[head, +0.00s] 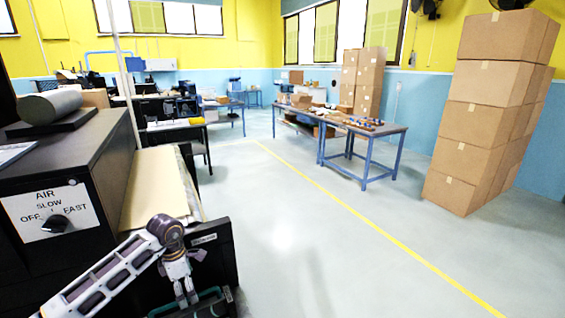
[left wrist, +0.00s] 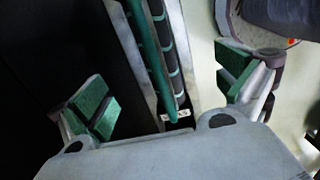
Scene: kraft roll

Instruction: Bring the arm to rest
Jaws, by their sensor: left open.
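My left arm comes in from the lower left in the head view, with its left gripper (head: 187,301) pointing down at the front of a black machine (head: 75,175). In the left wrist view the left gripper (left wrist: 165,88) has its green-padded fingers wide apart. Nothing is held between them. A green bar and a dark roller with pale bands (left wrist: 160,50) show beyond the fingers. I cannot tell how far the fingertips are from them. My right gripper is not in view.
The machine carries an AIR dial (head: 56,224) and a tan paper bed (head: 158,188). A grey roll (head: 50,105) lies on top. Stacked cartons (head: 485,115) stand at right, and a blue-legged workbench (head: 365,140) stands mid-room. The floor (head: 290,240) to the right is clear.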

